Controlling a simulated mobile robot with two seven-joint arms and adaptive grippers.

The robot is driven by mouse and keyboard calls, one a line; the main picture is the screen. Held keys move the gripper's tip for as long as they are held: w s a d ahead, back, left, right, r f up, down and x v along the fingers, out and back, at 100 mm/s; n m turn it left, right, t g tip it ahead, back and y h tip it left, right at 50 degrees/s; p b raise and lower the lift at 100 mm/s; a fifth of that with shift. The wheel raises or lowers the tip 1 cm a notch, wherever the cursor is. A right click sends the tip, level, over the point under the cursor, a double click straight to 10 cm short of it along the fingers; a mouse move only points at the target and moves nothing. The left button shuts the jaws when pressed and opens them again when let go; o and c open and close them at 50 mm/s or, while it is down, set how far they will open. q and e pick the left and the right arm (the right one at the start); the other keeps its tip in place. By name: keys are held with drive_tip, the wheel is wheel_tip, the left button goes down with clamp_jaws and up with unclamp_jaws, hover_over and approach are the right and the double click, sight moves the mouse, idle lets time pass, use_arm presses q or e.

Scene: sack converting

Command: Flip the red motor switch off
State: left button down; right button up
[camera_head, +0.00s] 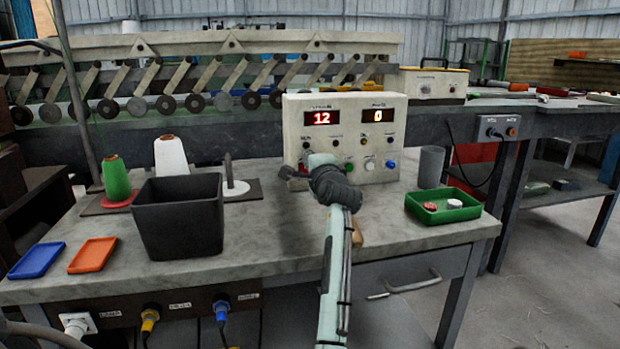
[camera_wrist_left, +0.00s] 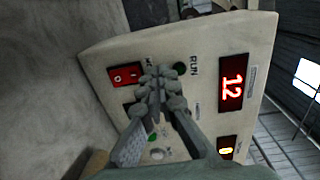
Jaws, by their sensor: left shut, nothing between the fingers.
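The red motor switch (camera_wrist_left: 126,75) is a rocker in a dark frame on the control box face, seen clearly in the left wrist view. The pale control box (camera_head: 345,105) stands on the workbench in the head view, with red displays reading 12 and 0. My left gripper (camera_head: 292,173) is in front of the box's lower left part and hides the switch area there. In the left wrist view its fingertips (camera_wrist_left: 158,82) are shut and empty, just beside the switch. I cannot tell whether they touch the panel. My right gripper is not in view.
A black bin (camera_head: 180,222), thread cones (camera_head: 116,180) and two small trays (camera_head: 92,255) are on the bench's left. A green tray (camera_head: 440,213) and a grey cylinder (camera_head: 430,167) are on the right. The front middle of the bench has bare room.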

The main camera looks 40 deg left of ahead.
sight(307, 136)
use_arm(q)
wheel_tip(307, 136, up, 5)
drive_tip(key=shift+d+f, duration=0.1)
drive_tip(key=shift+d, duration=0.05)
drive_tip(key=shift+d, duration=0.1)
